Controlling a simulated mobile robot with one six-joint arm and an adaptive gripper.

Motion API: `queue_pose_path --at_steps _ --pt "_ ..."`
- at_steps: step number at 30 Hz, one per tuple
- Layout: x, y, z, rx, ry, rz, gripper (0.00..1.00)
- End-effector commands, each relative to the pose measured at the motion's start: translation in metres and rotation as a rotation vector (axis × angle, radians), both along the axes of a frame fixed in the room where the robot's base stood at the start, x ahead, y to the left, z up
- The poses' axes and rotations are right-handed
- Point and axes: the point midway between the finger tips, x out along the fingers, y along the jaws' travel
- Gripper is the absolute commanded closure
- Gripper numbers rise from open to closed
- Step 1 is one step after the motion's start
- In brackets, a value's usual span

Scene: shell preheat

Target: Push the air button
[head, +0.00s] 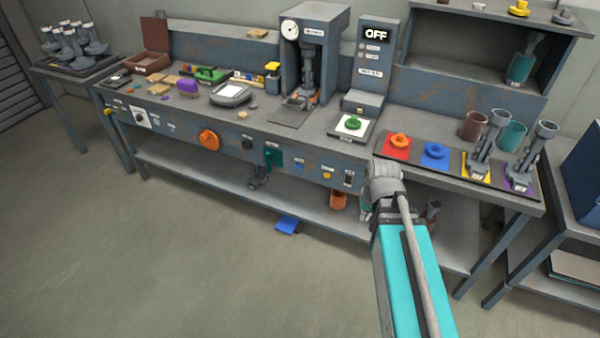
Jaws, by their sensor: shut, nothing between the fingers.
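The workbench front panel (180,126) carries several controls with labels too small to read, so I cannot tell which one is the air button. They include a large orange knob (209,139), a black knob (247,144), a small blue button (298,163), a small yellow button (326,175) and a switch plate (349,179). A green round piece (353,122) sits on a white square on the benchtop, below a display (376,34) reading OFF. My arm reaches up from the lower right and covers the panel's right end.
A press with a gauge (290,28) stands on the bench. At the right, a mat holds red, blue, yellow and purple squares (397,155) with parts on them. A lower shelf (190,158) runs beneath. The floor (150,250) in front is mostly clear.

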Motion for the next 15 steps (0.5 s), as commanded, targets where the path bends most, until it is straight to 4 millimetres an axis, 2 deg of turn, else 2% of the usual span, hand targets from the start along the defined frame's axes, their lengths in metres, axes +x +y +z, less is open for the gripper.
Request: queue_pose_path --at_steps 1,3,15 --pt "0.012 0.007 -0.018 0.016 -0.027 0.008 1.00" --pt "0.027 0.017 -0.030 0.040 -0.069 0.017 1.00" --pt "0.108 0.078 -0.090 0.194 -0.315 0.049 1.00"
